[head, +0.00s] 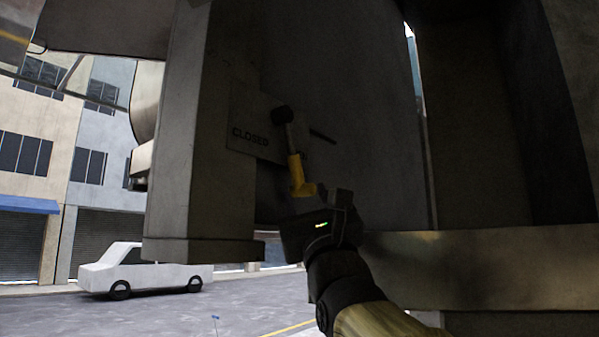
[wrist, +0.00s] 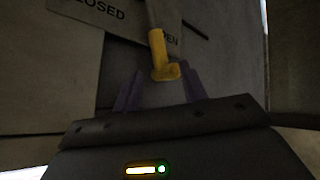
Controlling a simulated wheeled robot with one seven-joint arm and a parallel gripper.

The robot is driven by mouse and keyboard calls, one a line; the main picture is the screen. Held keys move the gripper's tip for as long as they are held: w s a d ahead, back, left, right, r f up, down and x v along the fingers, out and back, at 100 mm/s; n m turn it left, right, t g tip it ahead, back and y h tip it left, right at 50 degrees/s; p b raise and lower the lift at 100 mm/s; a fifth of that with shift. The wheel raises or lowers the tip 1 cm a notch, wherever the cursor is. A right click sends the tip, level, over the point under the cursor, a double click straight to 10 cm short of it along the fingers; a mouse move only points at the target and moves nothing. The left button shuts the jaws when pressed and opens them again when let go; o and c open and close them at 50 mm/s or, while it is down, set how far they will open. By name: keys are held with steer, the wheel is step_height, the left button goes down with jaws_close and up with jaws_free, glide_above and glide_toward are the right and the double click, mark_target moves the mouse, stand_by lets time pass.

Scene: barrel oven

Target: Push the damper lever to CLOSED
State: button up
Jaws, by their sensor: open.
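The damper lever (head: 297,172) has a dark pivot knob, a grey shaft and a yellow handle with a bent foot. It hangs downward, leaning slightly right, on a dark metal wall. A plate lettered CLOSED (head: 250,136) is left of the shaft. In the wrist view the yellow handle (wrist: 160,55) hangs between that lettering and a partly hidden label ending in "PEN". My gripper (head: 322,200) is open, just below and right of the handle. In the wrist view its two fingers (wrist: 160,88) stand either side of the handle's foot; contact cannot be told.
A grey post (head: 190,130) stands left of the lever, with a wider foot. A horizontal ledge (head: 480,255) runs at the lower right beside my arm. A white vehicle (head: 140,272) and buildings are far off on the left.

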mark_target(299, 181)
steer(key=p+x, duration=0.2)
steer(key=x, duration=0.1)
steer(key=shift+w+r, duration=0.1)
steer(key=shift+r, duration=0.3)
steer(key=shift+p+x, duration=0.85)
steer(key=shift+w+f, duration=0.1)
steer(key=shift+f, duration=0.1)
jaws_close()
